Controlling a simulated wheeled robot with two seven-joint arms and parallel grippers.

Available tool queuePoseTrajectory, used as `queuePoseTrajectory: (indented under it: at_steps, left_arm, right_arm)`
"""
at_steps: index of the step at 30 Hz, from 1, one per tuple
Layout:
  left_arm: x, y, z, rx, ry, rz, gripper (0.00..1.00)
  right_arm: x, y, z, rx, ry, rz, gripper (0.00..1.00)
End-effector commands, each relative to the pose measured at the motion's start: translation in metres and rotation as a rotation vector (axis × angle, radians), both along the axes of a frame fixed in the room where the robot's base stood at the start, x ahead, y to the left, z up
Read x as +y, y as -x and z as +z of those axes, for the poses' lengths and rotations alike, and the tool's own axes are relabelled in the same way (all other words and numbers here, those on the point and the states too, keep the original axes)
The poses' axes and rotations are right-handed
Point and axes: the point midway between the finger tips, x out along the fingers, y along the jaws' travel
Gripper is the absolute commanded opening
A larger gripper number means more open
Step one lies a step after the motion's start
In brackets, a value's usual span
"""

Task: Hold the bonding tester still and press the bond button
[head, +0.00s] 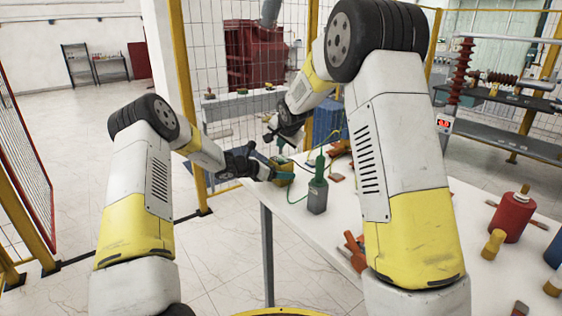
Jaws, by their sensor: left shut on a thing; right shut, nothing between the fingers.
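A small yellow box (284,166), which looks to be the bonding tester, sits near the left edge of the white table, with thin green leads around it. My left gripper (275,168) reaches it from the left and is shut on it. A green part shows at its lower side. My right gripper (270,136) is shut and empty, above and slightly left of the box, apart from it. The bond button is too small or hidden to make out.
A grey-green bottle-like item (318,190) stands right of the box, with a green lead beside it. Orange-red pieces (355,250) lie nearer. A red cylinder (513,215) and yellow parts stand at the table's right. My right arm hides the table's middle.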

Motion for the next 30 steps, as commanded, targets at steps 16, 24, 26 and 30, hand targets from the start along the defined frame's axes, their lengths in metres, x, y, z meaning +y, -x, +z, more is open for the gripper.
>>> queuePoseTrajectory:
  at_steps: [16,24,26,30]
  left_arm:
    - [0.0,0.0,0.001,-0.001,0.001,0.0,0.05]
    - [0.0,0.0,0.001,-0.001,0.001,0.0,0.05]
    - [0.0,0.0,0.001,-0.001,0.001,0.0,0.05]
    - [0.0,0.0,0.001,-0.001,0.001,0.0,0.05]
  right_arm:
    - [0.0,0.0,-0.029,-0.001,-0.001,0.001,0.0]
    - [0.0,0.0,-0.029,-0.001,-0.001,0.001,0.0]
    - [0.0,0.0,-0.029,-0.001,-0.001,0.001,0.0]
    - [0.0,0.0,-0.029,-0.001,-0.001,0.001,0.0]
